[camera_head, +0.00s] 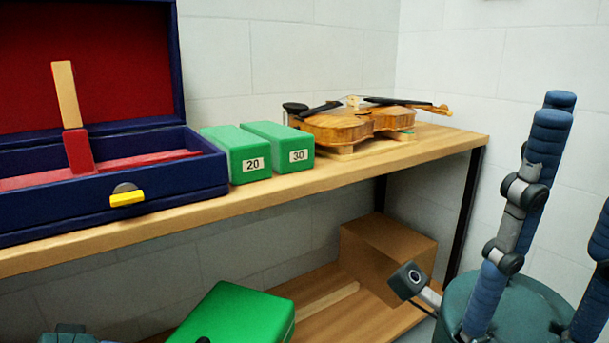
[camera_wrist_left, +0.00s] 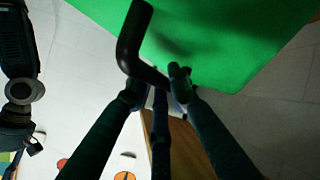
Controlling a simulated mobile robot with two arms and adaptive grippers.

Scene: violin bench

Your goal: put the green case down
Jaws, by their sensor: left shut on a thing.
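The green case (camera_head: 235,318) is at the bottom of the head view, in front of or over the lower shelf (camera_head: 340,300). I cannot tell whether it touches the shelf. It fills the top of the left wrist view (camera_wrist_left: 230,40) as a plain green face. Its black bent handle (camera_wrist_left: 130,45) reaches between the fingers of my left gripper (camera_wrist_left: 158,82), which is shut on it. In the head view the left gripper is cut off by the bottom edge.
On the upper bench (camera_head: 350,174) stand an open blue box (camera_head: 160,185), two green blocks marked 20 (camera_head: 225,145) and 30 (camera_head: 285,145), and a violin (camera_head: 345,125). A brown box (camera_head: 385,250) stands on the lower shelf at the right.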

